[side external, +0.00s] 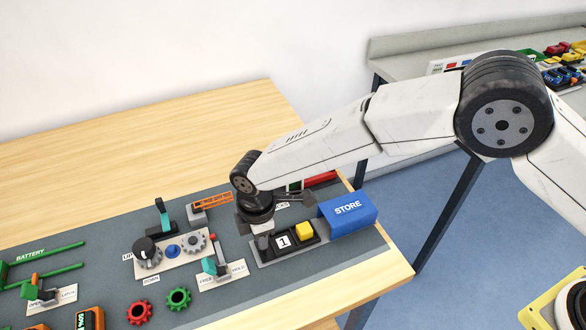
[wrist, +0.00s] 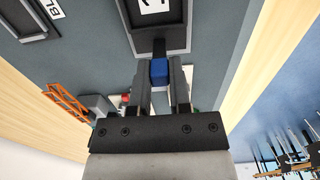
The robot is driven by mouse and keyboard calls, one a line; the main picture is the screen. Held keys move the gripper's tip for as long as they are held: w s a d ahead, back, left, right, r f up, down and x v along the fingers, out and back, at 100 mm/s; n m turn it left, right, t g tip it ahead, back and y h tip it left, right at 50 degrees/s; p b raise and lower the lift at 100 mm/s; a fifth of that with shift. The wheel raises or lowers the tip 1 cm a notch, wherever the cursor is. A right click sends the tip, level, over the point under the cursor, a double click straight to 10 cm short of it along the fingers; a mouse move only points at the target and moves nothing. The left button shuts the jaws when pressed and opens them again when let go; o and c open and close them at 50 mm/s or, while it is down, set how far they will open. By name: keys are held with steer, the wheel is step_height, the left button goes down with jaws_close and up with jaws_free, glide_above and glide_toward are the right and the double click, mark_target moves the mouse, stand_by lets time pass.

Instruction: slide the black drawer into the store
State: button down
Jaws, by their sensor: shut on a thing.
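The black drawer (side external: 318,238) lies on a grey track, with a white "1" label and a yellow block (side external: 304,231) on it. The blue store (side external: 348,213) stands at the right end of the track, and the drawer's right end is close to it. My gripper (side external: 262,240) is at the drawer's left end, pointing down. In the wrist view my gripper (wrist: 161,80) is shut on the blue handle (wrist: 160,71) of the drawer (wrist: 178,38). The handle is hidden in the side view.
An orange crane arm (side external: 212,200) stands behind. The table's edge (side external: 405,268) is just right of the store. Bare wood lies at the back left.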

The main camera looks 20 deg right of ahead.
steer(key=shift+d, duration=6.3)
steer(key=shift+c, duration=2.4)
jaws_free()
steer(key=shift+r, duration=0.15)
step_height(320, 180, up, 7)
